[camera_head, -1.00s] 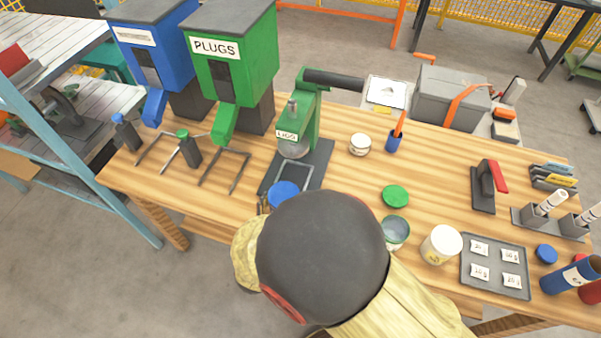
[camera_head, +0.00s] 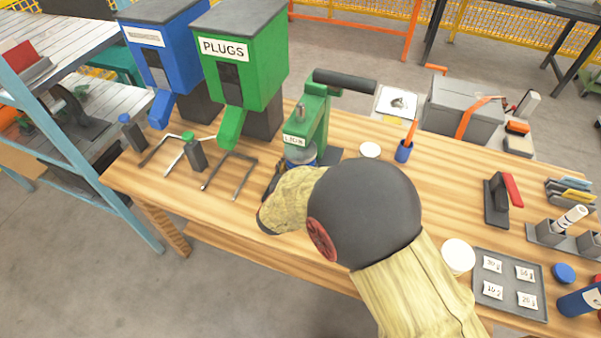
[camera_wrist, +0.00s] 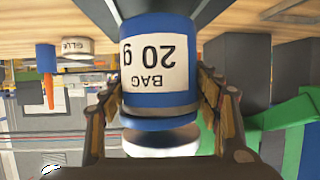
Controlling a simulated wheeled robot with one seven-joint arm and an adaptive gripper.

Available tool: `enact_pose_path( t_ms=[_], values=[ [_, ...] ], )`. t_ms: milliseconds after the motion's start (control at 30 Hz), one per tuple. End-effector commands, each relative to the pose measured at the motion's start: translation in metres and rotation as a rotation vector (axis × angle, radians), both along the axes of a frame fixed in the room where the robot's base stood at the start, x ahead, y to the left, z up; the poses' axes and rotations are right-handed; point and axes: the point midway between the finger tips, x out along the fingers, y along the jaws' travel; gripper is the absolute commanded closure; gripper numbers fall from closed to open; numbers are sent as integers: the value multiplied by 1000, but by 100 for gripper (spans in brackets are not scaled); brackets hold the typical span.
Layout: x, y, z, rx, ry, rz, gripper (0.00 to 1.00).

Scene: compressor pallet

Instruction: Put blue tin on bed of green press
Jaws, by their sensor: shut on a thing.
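The blue tin (camera_wrist: 158,60), with a white "BAG 20 g" label upside down in the picture, is between the fingers of my gripper (camera_wrist: 160,105) in the wrist view. The fingers are shut on its sides. In the head view a bit of the blue tin (camera_head: 301,158) shows under the head of the green press (camera_head: 315,117), while my arm hides most of my gripper (camera_head: 285,175). The press's pale round pressing plate (camera_wrist: 162,140) is close to the tin's lid end. The press bed is mostly hidden; I cannot tell whether the tin touches it.
The green plugs dispenser (camera_head: 240,75) and a blue dispenser (camera_head: 165,55) stand left of the press. A white-topped tin (camera_head: 370,150) and a blue pen cup (camera_head: 403,151) stand right of it. A grey tray (camera_head: 509,287) of packets lies at the right.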

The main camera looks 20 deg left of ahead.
Motion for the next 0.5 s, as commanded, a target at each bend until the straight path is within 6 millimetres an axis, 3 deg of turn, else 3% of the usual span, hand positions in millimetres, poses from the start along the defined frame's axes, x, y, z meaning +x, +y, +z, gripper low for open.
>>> enact_pose_path(
  t_ms=[167, 500],
  values=[
    [12, 0, 0, 1, -2, 0, 64],
    [12, 1, -36, 1, -1, 1, 64]
  ],
)
